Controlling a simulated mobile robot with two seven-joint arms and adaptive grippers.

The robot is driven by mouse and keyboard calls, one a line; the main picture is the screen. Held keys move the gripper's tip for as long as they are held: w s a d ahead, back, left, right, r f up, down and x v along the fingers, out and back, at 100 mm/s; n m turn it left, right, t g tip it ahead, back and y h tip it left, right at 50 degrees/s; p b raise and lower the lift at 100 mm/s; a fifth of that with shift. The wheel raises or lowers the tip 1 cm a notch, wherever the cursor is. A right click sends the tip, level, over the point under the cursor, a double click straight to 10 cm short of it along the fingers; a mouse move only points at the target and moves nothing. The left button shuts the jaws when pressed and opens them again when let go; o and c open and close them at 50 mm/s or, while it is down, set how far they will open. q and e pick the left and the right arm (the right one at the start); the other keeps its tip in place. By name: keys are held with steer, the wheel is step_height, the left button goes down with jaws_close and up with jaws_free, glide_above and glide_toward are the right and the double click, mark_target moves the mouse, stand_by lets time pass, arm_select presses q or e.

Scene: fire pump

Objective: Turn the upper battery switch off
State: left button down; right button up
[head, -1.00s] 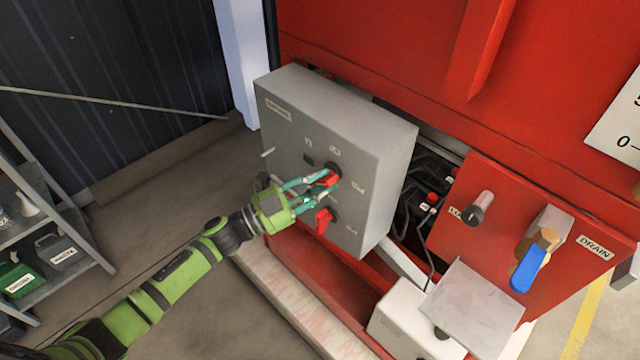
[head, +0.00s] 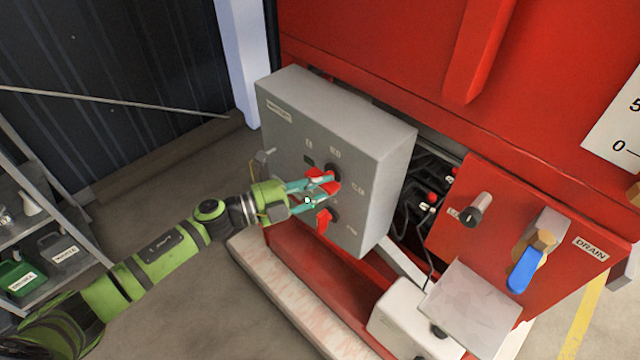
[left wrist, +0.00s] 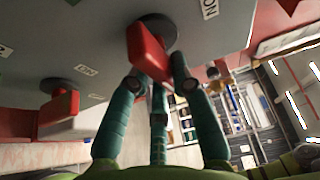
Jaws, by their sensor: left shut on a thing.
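The grey switch box (head: 370,160) is on the front of the red pump unit. The red handle of the upper battery switch (head: 315,174) is between the fingers of my left gripper (head: 322,188), which is shut on it. The fingers partly cover the handle. In the left wrist view the red handle (left wrist: 147,52) sits between the teal fingers (left wrist: 158,85) on its dark round base. The lower switch (head: 324,221) has a red handle just below the gripper, apart from it; it also shows in the left wrist view (left wrist: 60,115). My right gripper is not in view.
To the right are black cables in an opening, a red panel (head: 450,240) with a dark knob (head: 477,209), and a blue drain lever (head: 528,268). A white box (head: 400,322) stands below. A shelf (head: 75,250) with containers is at the left.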

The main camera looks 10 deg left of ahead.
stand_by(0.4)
arm_select(q)
steer(key=c, duration=1.1)
jaws_free()
steer(key=v, duration=1.2)
